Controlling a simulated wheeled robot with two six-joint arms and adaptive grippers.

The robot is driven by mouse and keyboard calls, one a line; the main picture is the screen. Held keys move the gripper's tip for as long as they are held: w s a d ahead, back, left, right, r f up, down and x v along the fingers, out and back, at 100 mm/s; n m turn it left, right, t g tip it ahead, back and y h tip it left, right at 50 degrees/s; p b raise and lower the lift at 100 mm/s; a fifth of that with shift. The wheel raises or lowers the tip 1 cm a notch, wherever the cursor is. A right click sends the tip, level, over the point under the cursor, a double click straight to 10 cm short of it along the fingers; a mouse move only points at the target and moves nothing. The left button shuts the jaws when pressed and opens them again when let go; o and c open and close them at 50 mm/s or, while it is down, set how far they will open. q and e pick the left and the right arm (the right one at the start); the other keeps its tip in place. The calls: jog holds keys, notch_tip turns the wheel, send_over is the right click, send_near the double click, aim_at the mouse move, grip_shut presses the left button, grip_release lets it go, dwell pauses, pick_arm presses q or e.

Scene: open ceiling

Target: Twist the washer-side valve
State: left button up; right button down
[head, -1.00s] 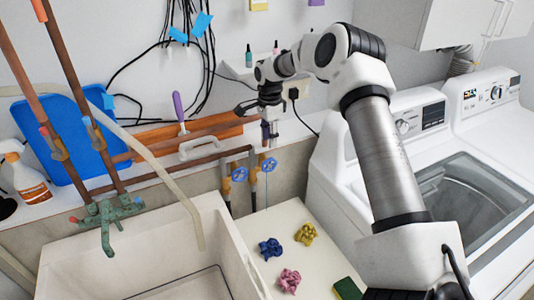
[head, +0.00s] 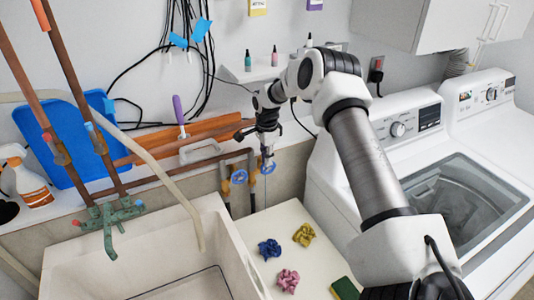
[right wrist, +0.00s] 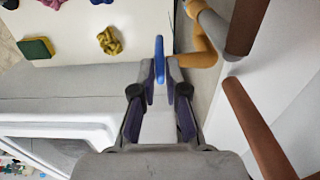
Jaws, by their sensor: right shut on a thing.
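Two blue valve handles sit on copper pipes behind the sink. The left valve (head: 239,176) is free. The washer-side valve (head: 269,168) is the right one, nearer the washer. My right gripper (head: 266,156) reaches it from above and partly covers it. In the right wrist view the blue handle (right wrist: 159,58) shows edge-on between the fingertips of my right gripper (right wrist: 160,72), which is shut on it. A yellow-brown valve body (right wrist: 203,45) shows beside it. My left gripper is not in view.
A white sink (head: 75,270) lies at left and a washer (head: 440,195) at right. A white counter (head: 300,270) between them holds crumpled blue, yellow and pink cloths and a sponge (head: 344,289). Vertical copper pipes (head: 75,90) stand at left.

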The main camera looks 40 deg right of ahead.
jog(key=shift+w+a+r+h+p, duration=0.15)
jog(key=shift+a+h+p, duration=0.15)
jog(key=shift+h+p, duration=0.6)
jog(key=shift+a+g+p, duration=0.1)
jog(key=shift+g+p, duration=0.2)
jog(key=shift+p, duration=0.25)
jog(key=shift+w+a+f+h, duration=0.1)
jog(key=shift+a+f+h, duration=0.2)
jog(key=shift+h, duration=0.4)
jog(key=shift+w+a+f+g+h+b, duration=0.1)
jog(key=shift+a+f+g+h+b, duration=0.15)
jog(key=shift+h, duration=0.3)
jog(key=shift+f+g+h+b, duration=0.15)
jog(key=shift+g+h+b, duration=0.15)
jog(key=shift+h, duration=0.25)
jog(key=shift+a+g+h+b, duration=0.25)
jog(key=shift+h+b, duration=0.35)
jog(key=shift+b, duration=0.15)
